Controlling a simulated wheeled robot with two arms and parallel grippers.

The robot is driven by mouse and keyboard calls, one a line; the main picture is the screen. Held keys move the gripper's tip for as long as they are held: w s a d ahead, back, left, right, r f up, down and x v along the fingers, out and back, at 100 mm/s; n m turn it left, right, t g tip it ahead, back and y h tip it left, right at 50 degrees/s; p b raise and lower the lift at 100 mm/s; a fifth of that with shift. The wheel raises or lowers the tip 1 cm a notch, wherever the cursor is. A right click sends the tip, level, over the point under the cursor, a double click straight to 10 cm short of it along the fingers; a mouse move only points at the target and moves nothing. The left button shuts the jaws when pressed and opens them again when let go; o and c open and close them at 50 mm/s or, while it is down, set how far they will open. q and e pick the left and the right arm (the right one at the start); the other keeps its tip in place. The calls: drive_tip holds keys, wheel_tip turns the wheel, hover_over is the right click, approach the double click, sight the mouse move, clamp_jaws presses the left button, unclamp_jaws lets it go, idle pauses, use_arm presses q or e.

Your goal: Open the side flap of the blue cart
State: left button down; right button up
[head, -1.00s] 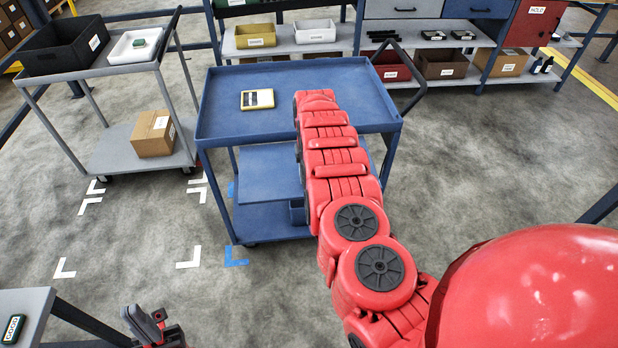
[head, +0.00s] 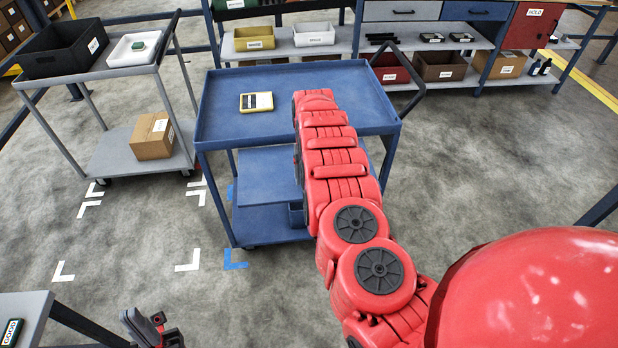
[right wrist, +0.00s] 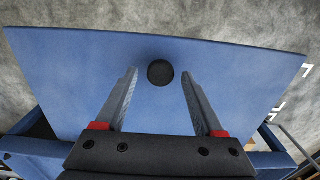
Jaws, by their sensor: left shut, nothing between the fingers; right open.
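The blue cart (head: 320,110) stands in the middle of the head view, with a top tray and lower blue surfaces. My right arm reaches to its right part and hides my right gripper there. In the right wrist view my right gripper (right wrist: 160,100) is open, its fingers apart over a flat blue panel (right wrist: 90,75). A round black spot (right wrist: 160,73), knob or hole I cannot tell, shows between the fingers; no finger visibly grips it. The panel looks like the side flap. My left gripper (head: 150,326) is shut and empty at the bottom left, away from the cart.
A yellow-edged device (head: 256,102) lies on the cart's tray. A grey trolley (head: 115,150) with a cardboard box (head: 153,136) and bins stands at the left. Shelving with bins (head: 440,65) is behind. A grey table corner (head: 30,308) is at bottom left. Floor between is clear.

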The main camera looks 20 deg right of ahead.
wheel_tip(320, 180, up, 17)
drive_tip(key=b, duration=0.2)
drive_tip(key=shift+s, duration=0.15)
drive_tip(key=shift+f, duration=0.1)
idle(0.3)
